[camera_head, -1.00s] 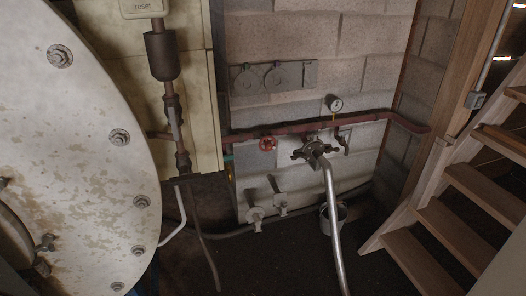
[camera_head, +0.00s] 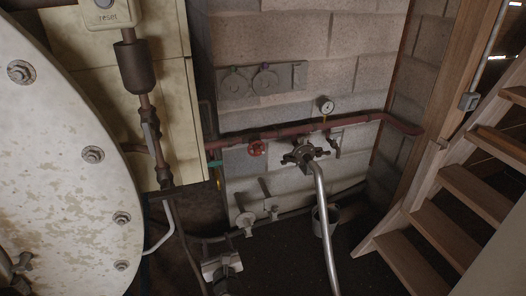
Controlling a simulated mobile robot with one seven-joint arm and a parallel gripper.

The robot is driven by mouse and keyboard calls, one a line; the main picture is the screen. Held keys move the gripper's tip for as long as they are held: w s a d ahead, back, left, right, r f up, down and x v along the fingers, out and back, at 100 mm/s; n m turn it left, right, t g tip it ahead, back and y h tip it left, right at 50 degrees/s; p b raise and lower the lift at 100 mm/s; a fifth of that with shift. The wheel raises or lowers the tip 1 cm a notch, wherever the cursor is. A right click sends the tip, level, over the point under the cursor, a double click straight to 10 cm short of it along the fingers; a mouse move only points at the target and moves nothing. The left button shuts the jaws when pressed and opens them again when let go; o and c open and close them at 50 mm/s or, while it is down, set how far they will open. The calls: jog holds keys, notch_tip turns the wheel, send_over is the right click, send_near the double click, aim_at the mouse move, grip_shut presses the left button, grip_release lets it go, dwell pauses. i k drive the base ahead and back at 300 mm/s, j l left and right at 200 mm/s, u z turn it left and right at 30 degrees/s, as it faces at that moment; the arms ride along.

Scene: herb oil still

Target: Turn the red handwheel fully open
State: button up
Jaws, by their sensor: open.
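The red handwheel (camera_head: 257,148) is small and round. It sits on the dark red horizontal pipe (camera_head: 290,130) along the block wall, just left of a larger metal fitting (camera_head: 305,154). Nothing covers the wheel. My gripper (camera_head: 216,267) shows at the bottom of the view, left of centre. It is low, well below and a little left of the wheel, apart from it. The jaws are open, with nothing seen between them.
A pressure gauge (camera_head: 326,105) stands above the pipe. A large pale round vessel (camera_head: 60,170) fills the left. Wooden stairs (camera_head: 440,215) stand at right. Dark floor lies between.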

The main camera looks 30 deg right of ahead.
aim_at(258, 151)
jog(key=i+l, duration=0.1)
jog(key=l, duration=0.25)
jog(key=i+l, duration=0.15)
jog(key=l, duration=0.15)
jog(key=i+l, duration=0.1)
jog(key=l, duration=0.25)
jog(key=i+l, duration=0.15)
jog(key=l, duration=0.2)
jog(key=i+l, duration=0.1)
jog(key=l, duration=0.25)
jog(key=i+l, duration=0.1)
jog(key=i, duration=0.15)
jog(key=i+l, duration=0.1)
jog(key=i, duration=0.2)
